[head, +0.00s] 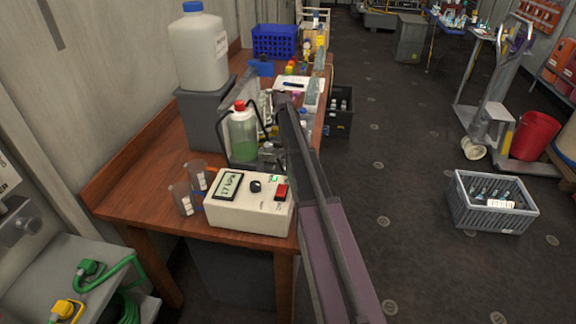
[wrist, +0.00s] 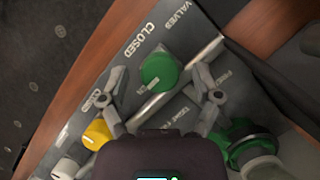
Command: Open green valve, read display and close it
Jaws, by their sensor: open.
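The green valve (wrist: 158,72) is a round knob on a grey panel in the wrist view, with a pale mark at its lower-left edge. The word CLOSED is printed above and left of it, and VALVES higher up. My gripper (wrist: 161,77) is open, with one finger on each side of the knob. Whether the fingers touch it I cannot tell. In the head view a white box (head: 247,214) on the bench carries a display (head: 229,186), which seems to read 17 kPa. My arm crosses that view; the valve and fingertips are not clear there.
A yellow knob (wrist: 97,134) sits close to the left finger, and a green fitting (wrist: 245,140) near the right one. On the bench (head: 140,205) stand a bottle with green liquid (head: 242,137) and small cups (head: 182,198). A grey crate (head: 490,212) stands on the floor.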

